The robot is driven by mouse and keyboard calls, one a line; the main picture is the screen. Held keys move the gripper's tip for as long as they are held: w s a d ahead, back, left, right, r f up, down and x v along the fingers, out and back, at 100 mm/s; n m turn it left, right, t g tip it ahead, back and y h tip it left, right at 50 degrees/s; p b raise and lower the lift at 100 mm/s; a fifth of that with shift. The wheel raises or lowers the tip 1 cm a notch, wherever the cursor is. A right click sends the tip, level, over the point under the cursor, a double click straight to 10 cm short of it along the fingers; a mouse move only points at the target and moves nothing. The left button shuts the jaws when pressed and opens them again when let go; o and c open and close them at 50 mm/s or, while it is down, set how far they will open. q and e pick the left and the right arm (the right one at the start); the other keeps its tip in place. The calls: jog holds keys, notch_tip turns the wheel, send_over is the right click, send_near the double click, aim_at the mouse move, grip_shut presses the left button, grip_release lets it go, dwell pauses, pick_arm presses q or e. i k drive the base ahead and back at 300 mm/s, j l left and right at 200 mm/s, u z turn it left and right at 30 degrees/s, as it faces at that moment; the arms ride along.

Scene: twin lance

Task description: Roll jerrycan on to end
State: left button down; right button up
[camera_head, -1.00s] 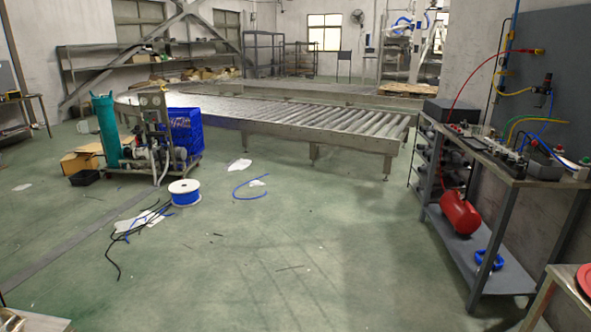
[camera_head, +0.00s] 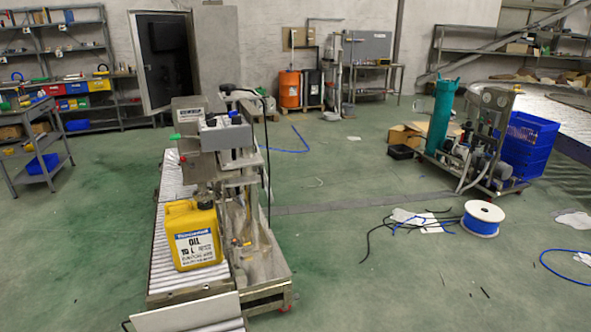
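A pale flat plate (camera_head: 186,314) lies at the conveyor's near end, at the bottom edge of the view. Neither of my grippers shows.
A blue-and-white cable spool (camera_head: 482,219) and loose black cables lie on the floor to the right. A cart with a teal cylinder (camera_head: 441,117) and blue crates (camera_head: 529,145) stands at the right. A grey shelf table (camera_head: 37,147) is at the left. Green floor between is mostly clear.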

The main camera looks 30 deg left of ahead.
aim_at(193, 235)
jog(key=i+l+u, duration=0.2)
jog(key=u, duration=0.3)
jog(key=i+l+u, duration=0.25)
jog(key=u, duration=0.2)
jog(key=i+l+u, duration=0.1)
jog(key=l+u, duration=0.4)
jog(key=i+l+u, duration=0.1)
jog(key=l+u, duration=0.35)
jog(key=j, duration=0.1)
